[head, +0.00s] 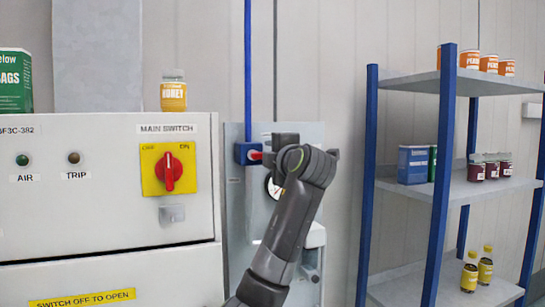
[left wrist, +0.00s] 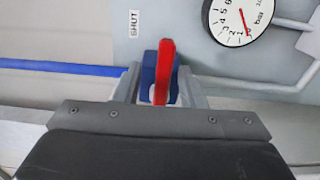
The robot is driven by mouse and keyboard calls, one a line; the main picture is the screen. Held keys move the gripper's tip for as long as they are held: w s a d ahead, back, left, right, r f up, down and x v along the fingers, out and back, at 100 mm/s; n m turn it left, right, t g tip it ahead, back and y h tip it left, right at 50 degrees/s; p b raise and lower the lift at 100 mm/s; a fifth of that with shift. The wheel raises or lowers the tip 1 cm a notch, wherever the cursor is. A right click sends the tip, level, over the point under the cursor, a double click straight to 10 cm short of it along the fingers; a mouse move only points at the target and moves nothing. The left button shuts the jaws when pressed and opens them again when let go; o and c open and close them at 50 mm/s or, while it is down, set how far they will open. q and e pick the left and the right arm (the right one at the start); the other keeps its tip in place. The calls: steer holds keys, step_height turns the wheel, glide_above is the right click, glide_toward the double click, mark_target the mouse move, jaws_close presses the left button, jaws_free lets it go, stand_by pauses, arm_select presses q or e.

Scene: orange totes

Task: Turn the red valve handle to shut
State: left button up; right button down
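The red valve handle (left wrist: 164,70) sits on a blue valve body (left wrist: 149,65) in the left wrist view. It points up the picture, roughly across the blue pipe (left wrist: 60,68). A SHUT label (left wrist: 134,23) is on the grey panel at its upper left. My left gripper (left wrist: 160,90) is open, with one finger on each side of the handle and gaps visible. Whether it touches the handle is unclear. In the head view the red handle (head: 256,155) shows small beside my left gripper (head: 270,158), which partly hides the valve. My right gripper is in neither view.
A pressure gauge (left wrist: 240,20) is close to the valve. A control cabinet (head: 100,225) with a red main switch (head: 168,172) stands left of the panel (head: 234,210). A blue-posted shelf (head: 440,190) with jars and bottles is at the right.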

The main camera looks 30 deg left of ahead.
arm_select(q)
steer(key=shift+s+f, duration=0.1)
steer(key=b+v, duration=0.4)
steer(key=v, duration=1.3)
steer(key=shift+d+b, duration=0.25)
steer(key=shift+b, duration=0.05)
